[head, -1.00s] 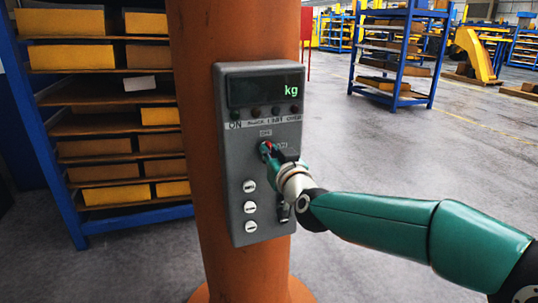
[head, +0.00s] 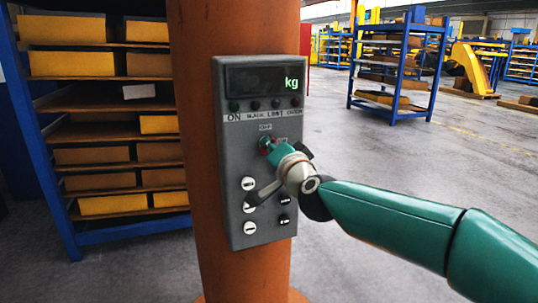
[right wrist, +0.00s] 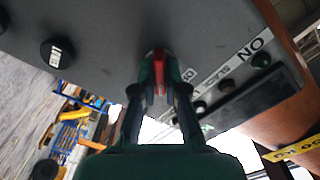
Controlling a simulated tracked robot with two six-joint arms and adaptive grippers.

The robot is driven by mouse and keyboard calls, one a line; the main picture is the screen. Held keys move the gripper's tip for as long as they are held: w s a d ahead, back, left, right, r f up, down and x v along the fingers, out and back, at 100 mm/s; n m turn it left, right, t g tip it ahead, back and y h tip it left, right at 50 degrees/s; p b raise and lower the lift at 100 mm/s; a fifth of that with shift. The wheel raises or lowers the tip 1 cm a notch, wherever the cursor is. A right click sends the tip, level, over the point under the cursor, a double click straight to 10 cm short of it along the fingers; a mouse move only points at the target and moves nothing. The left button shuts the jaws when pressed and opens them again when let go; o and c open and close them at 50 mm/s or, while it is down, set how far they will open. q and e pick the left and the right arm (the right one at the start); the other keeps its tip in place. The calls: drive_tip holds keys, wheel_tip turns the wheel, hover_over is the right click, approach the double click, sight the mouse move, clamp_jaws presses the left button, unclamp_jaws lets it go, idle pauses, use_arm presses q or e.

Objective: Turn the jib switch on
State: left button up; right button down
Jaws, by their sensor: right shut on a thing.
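The grey control box (head: 232,150) is fixed to an orange column, with a dark display (head: 262,84) reading "kg" in green. The jib switch is a red knob below the lamp row; it shows in the right wrist view (right wrist: 159,72) between my fingers. In the head view it is mostly hidden by my right gripper (head: 268,146). That gripper also shows in the right wrist view (right wrist: 158,88), shut on the switch. Small labels sit above and right of the knob; its exact turn angle is hard to read. My left gripper is in neither view.
Several round buttons (head: 249,184) sit low on the box, close under my wrist. The orange column (head: 208,130) stands behind it. A blue shelf with yellow bins (head: 105,205) is at left. The floor (head: 380,160) at right is open.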

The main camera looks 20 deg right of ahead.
drive_tip(key=shift+d+f+m+b, duration=0.15)
drive_tip(key=shift+m+b, duration=0.6)
drive_tip(key=shift+m, duration=1.2)
drive_tip(key=shift+a+f+m+b, duration=0.15)
drive_tip(key=shift+m+b, duration=0.55)
drive_tip(key=shift+m, duration=1.25)
drive_tip(key=shift+d+f, duration=0.1)
drive_tip(key=c, duration=1.2)
unclamp_jaws()
drive_tip(key=shift+d, duration=0.1)
drive_tip(key=shift+r, duration=0.2)
drive_tip(key=s, duration=1.2)
drive_tip(key=shift+d+f, duration=0.1)
